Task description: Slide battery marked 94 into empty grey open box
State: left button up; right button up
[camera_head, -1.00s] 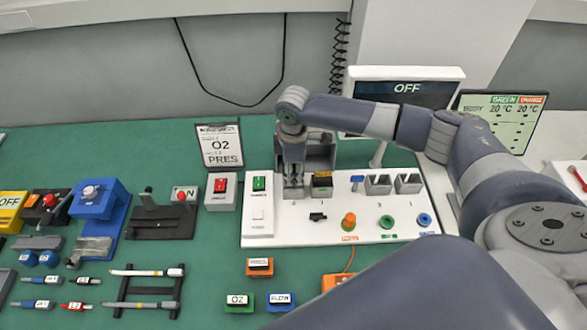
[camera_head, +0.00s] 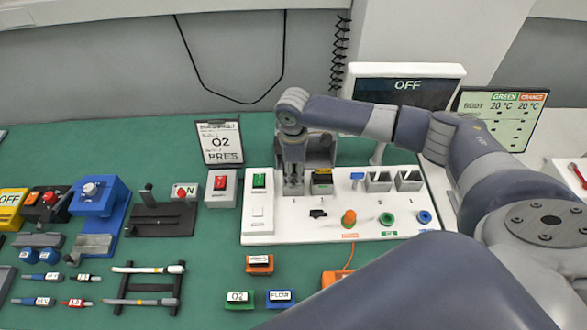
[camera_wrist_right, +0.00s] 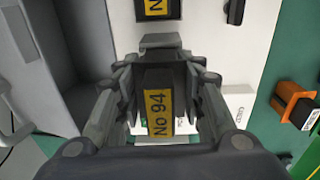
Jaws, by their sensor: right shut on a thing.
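The battery (camera_wrist_right: 157,112) is black with a yellow label reading "No 94". My right gripper (camera_wrist_right: 157,92) is shut on it, one finger on each side. In the head view my right gripper (camera_head: 293,187) hangs over the left part of the white panel, and the battery is not clearly visible there. A large grey open box (camera_head: 322,152) stands just behind the gripper; its walls also show in the right wrist view (camera_wrist_right: 32,60). The inside seems empty where visible. The battery is outside this box, beside it. My left gripper is not in view.
A second yellow-labelled battery (camera_head: 322,176) stands on the white panel (camera_head: 290,233), right of my gripper. Two small grey holders (camera_head: 378,183) and coloured knobs lie farther right. Left of the panel is a red-switch box (camera_head: 221,190). Green table in front is partly clear.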

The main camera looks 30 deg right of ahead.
jog(key=shift+f, duration=0.4)
jog(key=o, duration=1)
jog(key=r, duration=1.2)
jog(key=shift+s+a, duration=0.1)
jog(key=shift+s, duration=0.1)
